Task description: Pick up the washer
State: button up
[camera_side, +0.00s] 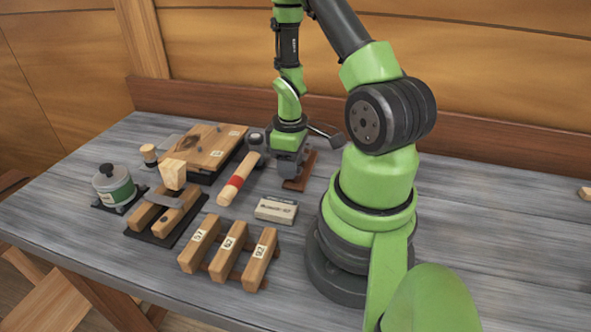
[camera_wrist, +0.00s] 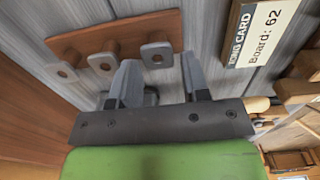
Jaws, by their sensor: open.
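In the wrist view, three grey, rounded-square washers lie in a row along a reddish-brown wooden strip (camera_wrist: 125,28): the left washer (camera_wrist: 53,75), the middle washer (camera_wrist: 95,57) and the right washer (camera_wrist: 148,48). Each shows a brown centre. My gripper (camera_wrist: 160,72) is open with nothing visible between its fingers. The right washer is just beyond the gap between the fingertips. In the side view, my gripper (camera_side: 287,170) points down beside the strip (camera_side: 304,168); the washers are hidden or too small to tell there.
A white card (camera_side: 276,210) reading "Board: 62" in the wrist view (camera_wrist: 262,32) lies near the strip. A mallet with a red band (camera_side: 233,183) is left of my gripper. Numbered wooden blocks (camera_side: 228,252), a board (camera_side: 208,146) and a green-labelled jar (camera_side: 113,187) stand farther left.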

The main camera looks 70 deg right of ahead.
jog(key=shift+f, duration=0.15)
jog(key=c, duration=0.7)
